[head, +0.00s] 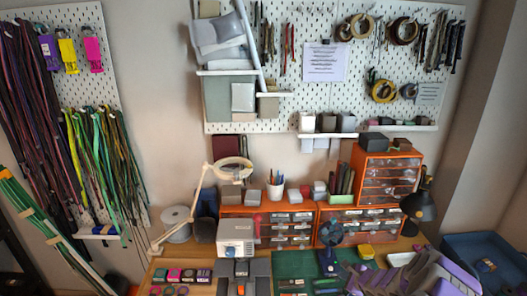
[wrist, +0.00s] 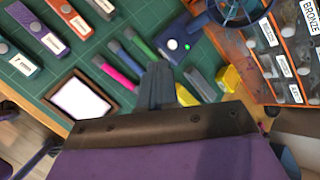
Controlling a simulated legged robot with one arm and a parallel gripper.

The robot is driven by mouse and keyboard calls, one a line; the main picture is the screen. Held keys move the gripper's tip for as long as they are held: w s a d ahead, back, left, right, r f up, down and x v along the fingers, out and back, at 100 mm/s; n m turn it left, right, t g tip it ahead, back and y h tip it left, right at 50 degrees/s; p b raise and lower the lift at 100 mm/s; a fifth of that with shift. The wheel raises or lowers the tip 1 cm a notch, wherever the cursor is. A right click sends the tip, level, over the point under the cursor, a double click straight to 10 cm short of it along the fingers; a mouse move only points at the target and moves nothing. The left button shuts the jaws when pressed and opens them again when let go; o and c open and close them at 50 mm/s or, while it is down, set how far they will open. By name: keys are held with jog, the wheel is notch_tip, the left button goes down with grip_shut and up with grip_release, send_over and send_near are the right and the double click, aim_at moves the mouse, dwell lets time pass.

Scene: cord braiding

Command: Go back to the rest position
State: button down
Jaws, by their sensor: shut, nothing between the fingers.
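In the wrist view my gripper (wrist: 157,72) shows its grey fingers closed together with nothing between them. The fingers are over the green mat (wrist: 88,63), among tools with pink, green and grey handles (wrist: 118,75). I cannot tell whether the fingertips touch anything. In the head view the same green mat (head: 287,262) lies on the desk, and part of my purple arm reaches in at the lower right. The fingertips cannot be made out there.
In the wrist view a blue fan-like wheel (wrist: 235,8), an orange drawer cabinet (wrist: 257,88) and a white-screened tablet (wrist: 82,97) lie close around the fingers. In the head view orange drawers (head: 390,165), a white lamp (head: 205,178) and a black lamp (head: 420,205) stand behind.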

jog(key=s+a+r+n+g+y, duration=0.1)
jog(key=s+a+r+n+y, duration=0.2)
jog(key=a+r, duration=0.5)
jog(key=s+a+r+n+g+y, duration=0.1)
jog(key=s+a+r+n, duration=0.1)
jog(key=a+r+n, duration=0.45)
jog(key=s+a+r+n+g+y, duration=0.1)
jog(key=s+a+r+n+y, duration=0.15)
jog(key=a+r, duration=0.65)
jog(key=s+a+r+n+g, duration=0.2)
jog(key=s+a+n, duration=0.1)
jog(key=s, duration=0.4)
jog(key=s+a+r+n+g, duration=0.2)
jog(key=s+a+r, duration=0.1)
jog(key=s, duration=0.5)
jog(key=s+d+n+g+h, duration=0.2)
jog(key=s+d+h, duration=0.3)
jog(key=s, duration=0.9)
jog(key=s+d+n+g+h, duration=0.1)
jog(key=s+d+n+h, duration=0.3)
jog(key=s+d, duration=0.4)
jog(key=s, duration=0.5)
jog(key=shift+s+d+f+g+h, duration=0.2)
jog(key=shift+s+g+h, duration=0.15)
jog(key=shift+g, duration=0.05)
jog(key=shift+f, duration=0.1)
